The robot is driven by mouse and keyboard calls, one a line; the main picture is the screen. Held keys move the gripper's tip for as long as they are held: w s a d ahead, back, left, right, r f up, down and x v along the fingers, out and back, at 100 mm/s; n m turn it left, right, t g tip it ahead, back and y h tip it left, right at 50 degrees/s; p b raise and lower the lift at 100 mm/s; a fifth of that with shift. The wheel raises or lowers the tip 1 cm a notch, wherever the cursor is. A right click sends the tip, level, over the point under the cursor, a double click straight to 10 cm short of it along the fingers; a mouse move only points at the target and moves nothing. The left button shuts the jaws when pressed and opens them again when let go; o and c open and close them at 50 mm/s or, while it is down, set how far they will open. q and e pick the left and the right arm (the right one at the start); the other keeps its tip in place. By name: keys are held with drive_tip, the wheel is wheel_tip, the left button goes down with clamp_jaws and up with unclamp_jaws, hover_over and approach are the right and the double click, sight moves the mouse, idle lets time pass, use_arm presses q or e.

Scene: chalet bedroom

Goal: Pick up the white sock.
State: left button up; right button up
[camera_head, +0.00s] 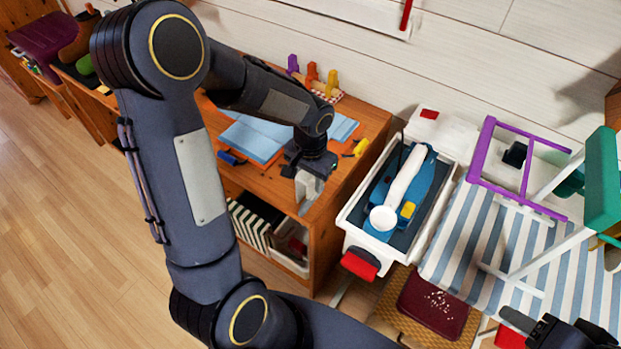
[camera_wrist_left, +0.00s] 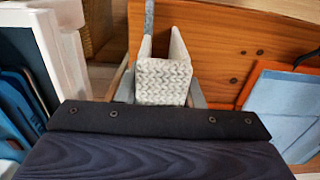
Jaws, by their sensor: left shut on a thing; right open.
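The white knitted sock (camera_wrist_left: 163,82) is folded between the fingers of my left gripper in the left wrist view. In the head view the sock (camera_head: 307,186) shows as a pale shape under the wrist. My left gripper (camera_head: 311,199) is shut on it at the front right part of the wooden desk (camera_head: 372,124); whether the sock touches the wood is unclear. My right gripper (camera_head: 560,334) is only partly in view at the bottom right, open and away from the sock.
Blue folders (camera_head: 258,137) and a yellow item (camera_head: 361,147) lie on the desk near my left gripper. To its right stands a white bin (camera_head: 350,218) holding a blue steam iron (camera_head: 425,190). A striped ironing board (camera_head: 465,235) carries a purple frame (camera_head: 482,150).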

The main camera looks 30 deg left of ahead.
use_arm(q)
drive_tip(key=shift+r, duration=0.35)
wheel_tip(320, 180, up, 2)
drive_tip(key=shift+w+r, duration=0.1)
drive_tip(key=shift+r, duration=0.05)
drive_tip(key=s+d+r+b, duration=0.1)
drive_tip(key=s+d+r, duration=0.7)
drive_tip(key=d, duration=0.3)
drive_tip(key=shift+d+r, duration=0.35)
drive_tip(key=shift+r, duration=0.55)
use_arm(e)
drive_tip(key=shift+s+f, duration=0.1)
drive_tip(key=shift+f, duration=0.65)
